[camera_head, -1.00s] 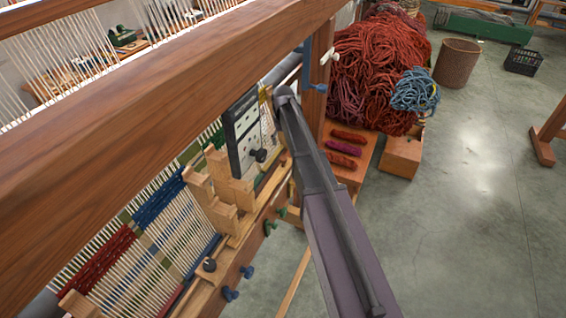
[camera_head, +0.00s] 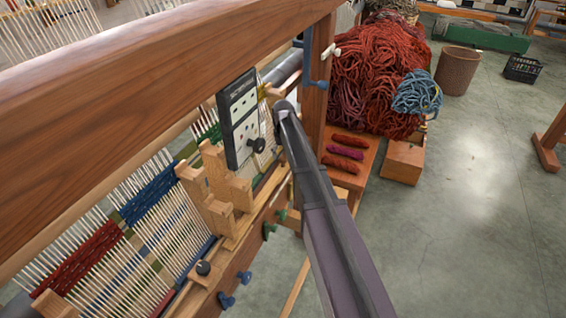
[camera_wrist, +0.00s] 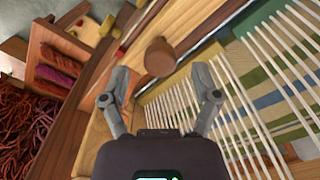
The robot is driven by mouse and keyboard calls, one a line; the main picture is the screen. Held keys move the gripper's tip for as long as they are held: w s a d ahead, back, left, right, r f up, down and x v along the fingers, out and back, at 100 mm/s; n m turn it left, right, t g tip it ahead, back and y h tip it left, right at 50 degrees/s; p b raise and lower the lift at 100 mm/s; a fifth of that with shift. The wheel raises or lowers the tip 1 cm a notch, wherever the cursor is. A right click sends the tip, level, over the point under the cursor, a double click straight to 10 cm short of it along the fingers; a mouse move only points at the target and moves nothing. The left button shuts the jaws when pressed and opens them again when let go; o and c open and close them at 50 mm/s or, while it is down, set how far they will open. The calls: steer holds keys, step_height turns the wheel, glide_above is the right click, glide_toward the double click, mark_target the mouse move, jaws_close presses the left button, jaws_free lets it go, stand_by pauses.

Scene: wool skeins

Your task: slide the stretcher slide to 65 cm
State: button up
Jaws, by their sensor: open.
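In the wrist view, a brown round knob (camera_wrist: 160,57) stands on a pale wooden bar (camera_wrist: 190,28) of the loom. It looks like the stretcher slide's knob, but I cannot be sure. My gripper (camera_wrist: 160,80) is open, with one finger on each side in the picture and the knob between and just beyond the fingertips. No contact with it shows. In the head view, my own arm hides the gripper and this knob. No readable centimetre scale shows in either view.
The loom's thick top beam (camera_head: 150,110) crosses the head view. A black-and-white panel (camera_head: 240,118) and stepped wooden blocks (camera_head: 215,190) stand close left of my arm. Warp threads (camera_wrist: 262,110) lie right in the wrist view.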

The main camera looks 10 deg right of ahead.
steer(key=shift+f+b, duration=0.7)
steer(key=shift+f, duration=0.25)
steer(key=shift+c, duration=0.2)
jaws_close()
